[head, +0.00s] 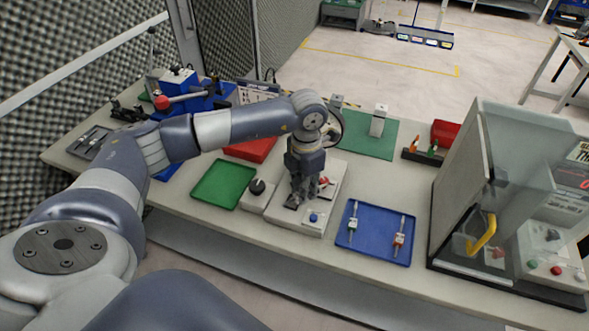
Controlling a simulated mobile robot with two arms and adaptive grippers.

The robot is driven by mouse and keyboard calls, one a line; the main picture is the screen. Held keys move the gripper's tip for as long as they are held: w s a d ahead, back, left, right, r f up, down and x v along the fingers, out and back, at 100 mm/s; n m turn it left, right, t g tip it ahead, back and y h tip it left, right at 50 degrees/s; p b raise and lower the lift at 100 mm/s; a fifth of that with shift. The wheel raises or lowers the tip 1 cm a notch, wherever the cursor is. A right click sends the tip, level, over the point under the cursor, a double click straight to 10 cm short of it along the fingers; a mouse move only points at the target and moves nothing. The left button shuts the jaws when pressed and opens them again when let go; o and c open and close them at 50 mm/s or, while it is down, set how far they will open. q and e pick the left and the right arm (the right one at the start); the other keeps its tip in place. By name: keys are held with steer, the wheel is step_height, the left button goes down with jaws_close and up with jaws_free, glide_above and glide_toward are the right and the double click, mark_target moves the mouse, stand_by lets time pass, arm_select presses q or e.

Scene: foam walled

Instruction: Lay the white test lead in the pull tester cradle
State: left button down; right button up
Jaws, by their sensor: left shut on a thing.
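My left gripper (296,200) reaches in from the left and points down, low over a pale bench fixture (308,228) with a blue button. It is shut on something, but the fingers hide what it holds. I cannot pick out the white test lead for certain. I cannot tell which part here is the pull tester cradle. My right gripper is not in view.
A clear-guarded machine (513,170) with a yellow handle (483,234) stands at the right. A black knob box (257,196) and a green tray (222,184) are left of the fixture. A green mat (368,140) and red bin (445,133) lie behind. Bench gaps are narrow.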

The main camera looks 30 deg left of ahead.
arm_select(q)
steer(key=a+n, duration=0.1)
steer(key=n, duration=0.1)
steer(key=w+a+n+p, duration=0.1)
steer(key=n, duration=0.1)
steer(key=a+n, duration=0.1)
steer(key=n, duration=0.1)
steer(key=shift+w+a, duration=0.15)
steer(key=shift+w, duration=0.15)
steer(key=shift+w+a+f+n+p, duration=0.2)
steer(key=shift+a+n+p, duration=0.25)
steer(key=shift+n, duration=0.45)
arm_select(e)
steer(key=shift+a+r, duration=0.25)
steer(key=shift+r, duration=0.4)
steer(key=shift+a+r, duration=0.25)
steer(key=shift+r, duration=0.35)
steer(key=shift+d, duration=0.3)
arm_select(q)
steer(key=shift+f+b, duration=0.2)
steer(key=shift+b, duration=0.15)
steer(key=shift+f+b, duration=1.6)
steer(key=shift+f, duration=0.4)
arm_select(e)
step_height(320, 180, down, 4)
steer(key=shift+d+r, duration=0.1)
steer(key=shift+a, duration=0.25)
